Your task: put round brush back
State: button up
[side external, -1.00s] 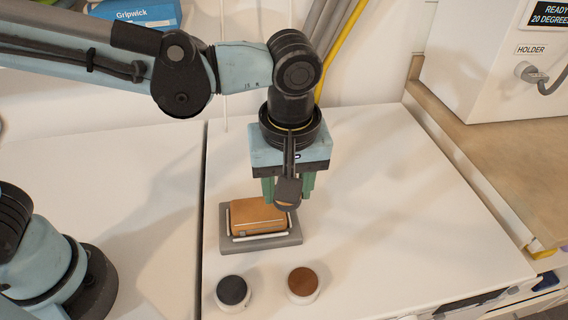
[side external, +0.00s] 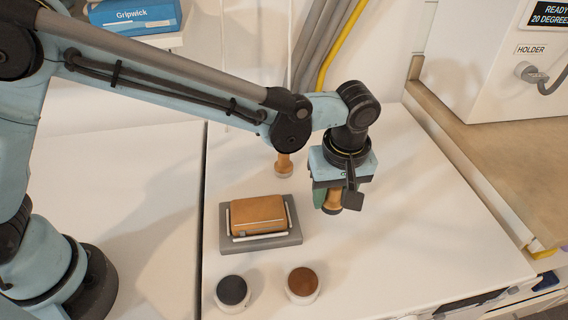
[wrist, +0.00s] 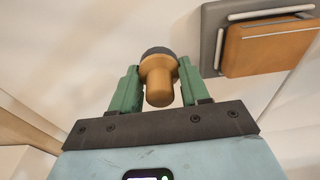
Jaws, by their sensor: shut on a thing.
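My gripper (side external: 331,203) has green fingers and is shut on a round brush (side external: 333,197) with a tan wooden handle and a dark head. The brush hangs head down to the right of the tan block. In the wrist view, the held brush (wrist: 159,80) sits between the green fingers (wrist: 157,88), handle end towards the camera. From these views I cannot tell whether its head touches the table. A second brush (side external: 284,165) with a tan handle and a paler base stands behind, partly hidden by my arm.
A tan block (side external: 258,213) lies on a grey tray (side external: 284,240) with white rails. A black-topped tin (side external: 232,290) and a brown-topped tin (side external: 302,284) stand in front. The white table (side external: 420,220) is clear on the right. A wooden ledge (side external: 490,160) borders it.

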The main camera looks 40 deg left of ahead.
aim_at(329, 216)
jog(key=shift+w+a+f, duration=0.3)
jog(key=shift+w+f, duration=0.15)
jog(key=shift+w, duration=0.2)
jog(key=shift+f, duration=2)
jog(key=shift+f, duration=0.15)
jog(key=o, duration=1)
